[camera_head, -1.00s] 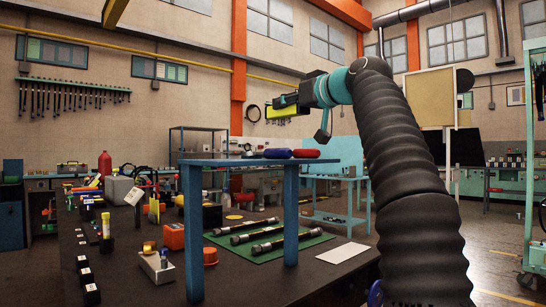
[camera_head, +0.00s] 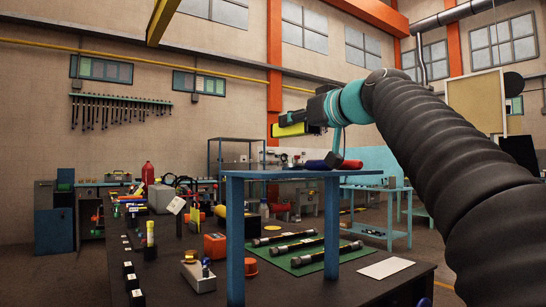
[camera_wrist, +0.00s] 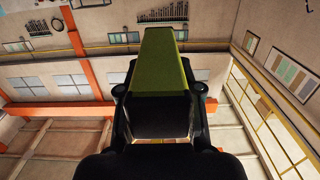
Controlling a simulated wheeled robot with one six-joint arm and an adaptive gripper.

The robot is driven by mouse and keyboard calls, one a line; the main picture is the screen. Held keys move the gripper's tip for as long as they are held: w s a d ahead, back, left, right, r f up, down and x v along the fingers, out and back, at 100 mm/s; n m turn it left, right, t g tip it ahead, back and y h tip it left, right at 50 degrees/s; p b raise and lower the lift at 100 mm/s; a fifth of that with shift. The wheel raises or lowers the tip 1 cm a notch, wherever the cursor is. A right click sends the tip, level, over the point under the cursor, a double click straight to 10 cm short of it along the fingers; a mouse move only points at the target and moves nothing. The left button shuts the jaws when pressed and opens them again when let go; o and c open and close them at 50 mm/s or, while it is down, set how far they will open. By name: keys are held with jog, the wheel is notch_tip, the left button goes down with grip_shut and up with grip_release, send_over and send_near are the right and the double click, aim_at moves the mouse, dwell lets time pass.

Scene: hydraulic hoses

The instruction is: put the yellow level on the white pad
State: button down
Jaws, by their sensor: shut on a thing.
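My gripper (camera_head: 310,122) is shut on the yellow level (camera_head: 288,130) and holds it in the air above the blue raised shelf, apart from it. In the wrist view the level (camera_wrist: 162,62) sticks out from between the dark fingers (camera_wrist: 162,105), its near end hidden by them. The white pad (camera_head: 386,268) lies flat and bare on the dark bench top, to the right of the green mat, below and right of my gripper.
The blue raised shelf (camera_head: 250,174) stands on the dark bench (camera_head: 325,290) with a blue and a red roll on top. Under it, black hoses (camera_head: 288,238) lie on a green mat (camera_head: 300,268). An orange box (camera_head: 215,246) and a grey block (camera_head: 198,277) stand left.

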aim_at(273, 135)
jog(key=a+f, duration=0.1)
jog(key=s+a+f, duration=0.1)
jog(key=a, duration=0.1)
jog(key=s+a+f, duration=0.1)
jog(key=shift+s+a+f+b, duration=0.15)
jog(key=shift+s+a+b, duration=0.05)
jog(key=shift+a+b, duration=0.2)
jog(key=shift+f+b, duration=0.55)
jog(key=shift+f, duration=1.4)
jog(key=shift+f, duration=0.2)
jog(key=c, duration=0.8)
grip_release()
jog(key=shift+o, duration=0.2)
jog(key=shift+r, duration=0.1)
jog(key=shift+r, duration=0.15)
jog(key=shift+s+d, duration=0.25)
jog(key=b+v, duration=0.2)
jog(key=v, duration=0.9)
jog(key=shift+s+b, duration=0.2)
jog(key=shift+b, duration=0.1)
